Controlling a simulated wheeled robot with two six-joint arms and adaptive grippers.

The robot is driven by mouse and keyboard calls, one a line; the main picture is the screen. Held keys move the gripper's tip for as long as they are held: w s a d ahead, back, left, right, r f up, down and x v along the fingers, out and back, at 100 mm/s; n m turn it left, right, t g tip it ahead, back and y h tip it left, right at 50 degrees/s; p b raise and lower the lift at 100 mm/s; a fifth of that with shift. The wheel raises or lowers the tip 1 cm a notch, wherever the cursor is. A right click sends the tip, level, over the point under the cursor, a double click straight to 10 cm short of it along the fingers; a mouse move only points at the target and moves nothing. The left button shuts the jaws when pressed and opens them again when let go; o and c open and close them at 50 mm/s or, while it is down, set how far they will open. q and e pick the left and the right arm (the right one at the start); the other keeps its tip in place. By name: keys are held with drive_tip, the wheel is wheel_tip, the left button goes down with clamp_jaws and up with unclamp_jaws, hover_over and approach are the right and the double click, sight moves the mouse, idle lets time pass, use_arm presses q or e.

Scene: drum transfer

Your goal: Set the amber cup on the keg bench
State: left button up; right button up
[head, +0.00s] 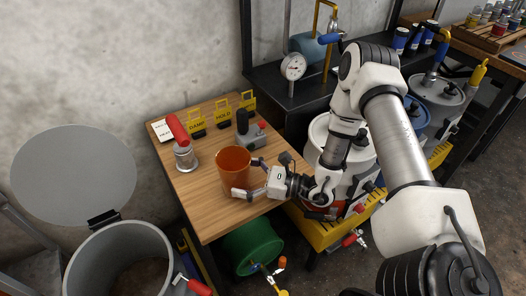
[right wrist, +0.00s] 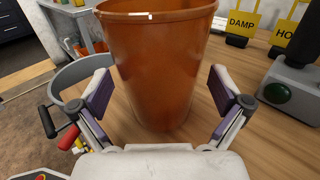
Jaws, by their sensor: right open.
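The amber cup (head: 233,168) is an orange-brown, open-topped tumbler. It stands upright on the wooden bench top (head: 205,210), near the middle of its right part. My right gripper (head: 249,178) is open at the cup's right side, with its two fingers reaching toward the cup. In the right wrist view the cup (right wrist: 160,60) fills the space between the open fingers (right wrist: 160,88), and a gap shows on each side. My left gripper is not in view.
A silver canister with a red handle (head: 186,158), yellow signs (head: 222,112) and a grey joystick box (head: 250,135) stand around the cup. An open grey drum (head: 125,255) is at front left. Kegs (head: 435,98) stand at the right. The bench top's front left is clear.

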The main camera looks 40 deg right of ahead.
drive_tip(key=p+v, duration=0.1)
drive_tip(key=v, duration=0.8)
drive_tip(key=shift+d+r, duration=0.1)
drive_tip(key=shift+d, duration=0.05)
drive_tip(key=shift+s+d, duration=0.25)
drive_tip(key=shift+s, duration=0.25)
